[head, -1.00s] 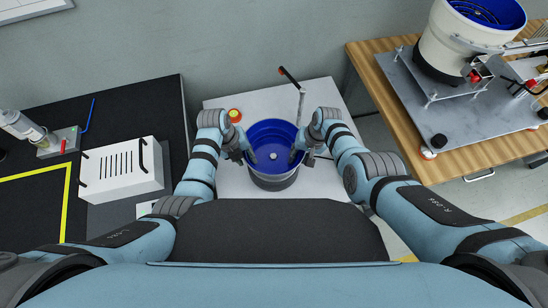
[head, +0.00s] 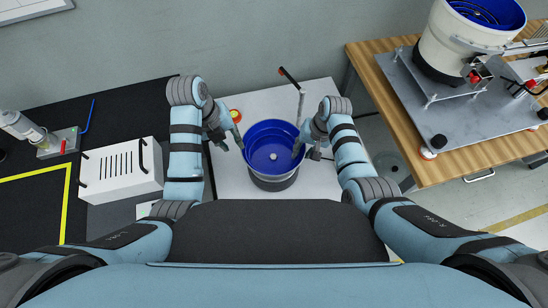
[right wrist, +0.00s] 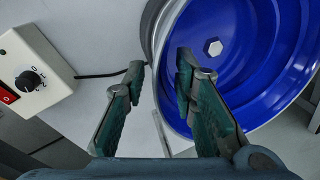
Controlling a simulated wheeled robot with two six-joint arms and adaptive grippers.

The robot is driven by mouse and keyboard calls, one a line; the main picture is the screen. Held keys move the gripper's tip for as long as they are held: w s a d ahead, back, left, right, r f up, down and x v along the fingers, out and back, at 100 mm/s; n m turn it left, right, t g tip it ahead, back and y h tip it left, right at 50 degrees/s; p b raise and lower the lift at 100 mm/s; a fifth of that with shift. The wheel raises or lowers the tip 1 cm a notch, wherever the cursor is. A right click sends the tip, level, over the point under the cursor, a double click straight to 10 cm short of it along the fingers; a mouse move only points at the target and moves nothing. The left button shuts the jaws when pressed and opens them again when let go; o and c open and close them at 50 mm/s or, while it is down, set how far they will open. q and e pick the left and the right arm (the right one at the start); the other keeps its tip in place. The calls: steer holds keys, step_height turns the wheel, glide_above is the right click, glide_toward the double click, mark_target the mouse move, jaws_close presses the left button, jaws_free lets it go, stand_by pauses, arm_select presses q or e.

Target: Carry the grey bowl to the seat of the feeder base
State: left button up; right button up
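The bowl (head: 273,140) has a bright blue inside and a grey outer wall. It stands upright on the white tabletop area in the middle, above a darker grey round part (head: 274,183); I cannot tell how it is seated. My left gripper (head: 231,139) is open and empty, just left of the bowl and clear of its rim. My right gripper (head: 302,145) is at the bowl's right rim. In the right wrist view its fingers (right wrist: 160,85) are apart, one outside the wall and one over the blue inside (right wrist: 245,60), with gaps beside the rim.
A red and yellow button (head: 235,115) and a thin post (head: 301,100) stand behind the bowl. A white vented box (head: 120,170) is on the black table at left. A wooden table (head: 455,165) at right carries another blue-lined bowl (head: 470,45). A control box (right wrist: 35,72) shows near the right gripper.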

steer(key=v, duration=0.7)
steer(key=shift+r, duration=0.2)
steer(key=shift+s, duration=0.1)
